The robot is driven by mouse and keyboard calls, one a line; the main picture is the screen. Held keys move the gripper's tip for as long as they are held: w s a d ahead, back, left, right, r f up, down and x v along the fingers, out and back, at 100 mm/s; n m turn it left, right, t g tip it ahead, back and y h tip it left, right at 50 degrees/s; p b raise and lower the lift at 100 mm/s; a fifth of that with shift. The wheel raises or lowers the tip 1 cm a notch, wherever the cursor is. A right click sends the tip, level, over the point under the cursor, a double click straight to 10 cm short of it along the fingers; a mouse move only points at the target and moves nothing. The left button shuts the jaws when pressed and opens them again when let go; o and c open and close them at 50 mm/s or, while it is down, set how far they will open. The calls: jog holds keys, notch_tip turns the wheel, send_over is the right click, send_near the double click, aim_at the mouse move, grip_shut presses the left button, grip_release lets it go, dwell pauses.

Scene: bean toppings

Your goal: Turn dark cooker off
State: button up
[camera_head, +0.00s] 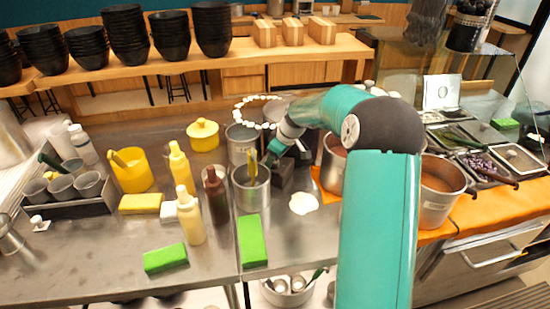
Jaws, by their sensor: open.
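A dark boxy block (284,178), possibly the dark cooker, stands on the steel counter just right of a grey metal pot (251,194). It is small in view and partly covered by my arm and the pot; I cannot make out a knob or switch. My arm reaches over the counter from the lower right. My gripper (270,156) is open, pointing down close to the pot's rim and the dark block. Whether it touches either cannot be told.
Yellow bottles (190,216), a dark red bottle (216,195) and a green sponge (251,241) stand near the pot. Large steel pots (439,192) are to the right. Black bowl stacks (125,35) line the back shelf.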

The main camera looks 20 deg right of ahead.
jog(key=v, duration=1.3)
jog(key=shift+s+r, duration=0.2)
jog(key=shift+r, duration=0.2)
